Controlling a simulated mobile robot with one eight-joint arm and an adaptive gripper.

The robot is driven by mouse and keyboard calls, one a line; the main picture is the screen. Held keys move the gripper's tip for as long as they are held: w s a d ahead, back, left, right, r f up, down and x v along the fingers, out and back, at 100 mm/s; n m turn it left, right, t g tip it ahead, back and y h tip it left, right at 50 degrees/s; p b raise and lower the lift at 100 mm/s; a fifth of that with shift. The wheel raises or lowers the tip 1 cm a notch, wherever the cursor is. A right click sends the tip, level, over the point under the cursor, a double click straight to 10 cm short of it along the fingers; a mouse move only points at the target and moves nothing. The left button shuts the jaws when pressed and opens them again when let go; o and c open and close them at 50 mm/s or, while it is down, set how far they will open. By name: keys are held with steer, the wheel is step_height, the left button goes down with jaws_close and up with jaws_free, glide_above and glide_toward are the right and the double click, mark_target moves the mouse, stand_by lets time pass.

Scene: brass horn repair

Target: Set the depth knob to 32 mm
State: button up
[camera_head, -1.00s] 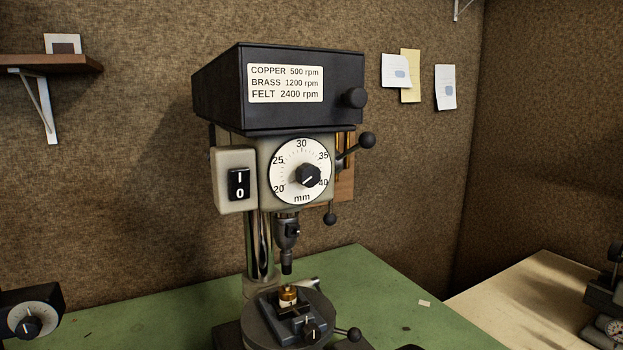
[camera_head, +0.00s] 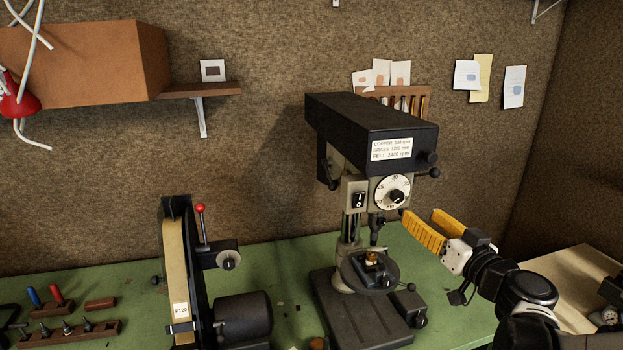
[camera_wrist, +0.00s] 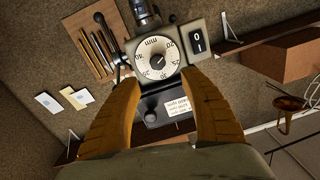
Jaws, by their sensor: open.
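The depth dial (camera_head: 393,193) is a white disc on the front of the drill press (camera_head: 372,135), marked from 20 to 40 mm. Its black depth knob (camera_head: 397,195) sits at the centre, and its white line points to the lower left, at about the 20 mark. In the wrist view the dial (camera_wrist: 157,63) appears upside down, and the knob (camera_wrist: 157,62) lies in line with the gap between my fingers. My gripper (camera_head: 420,212) has yellow fingers, is open and empty, and is in front of the dial, apart from it. In the wrist view both fingers (camera_wrist: 158,84) are spread.
A 0/I switch (camera_head: 358,200) is left of the dial. A feed handle (camera_head: 434,173) sticks out at its right. The drill table (camera_head: 352,272) holds a small vise with a brass part. A belt sander (camera_head: 175,265) stands to the left on the green bench (camera_head: 130,290).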

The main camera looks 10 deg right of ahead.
mark_target(400, 198)
steer(key=w, duration=1.1)
steer(key=shift+w+a+f, duration=0.1)
steer(key=shift+a, duration=0.05)
jaws_close()
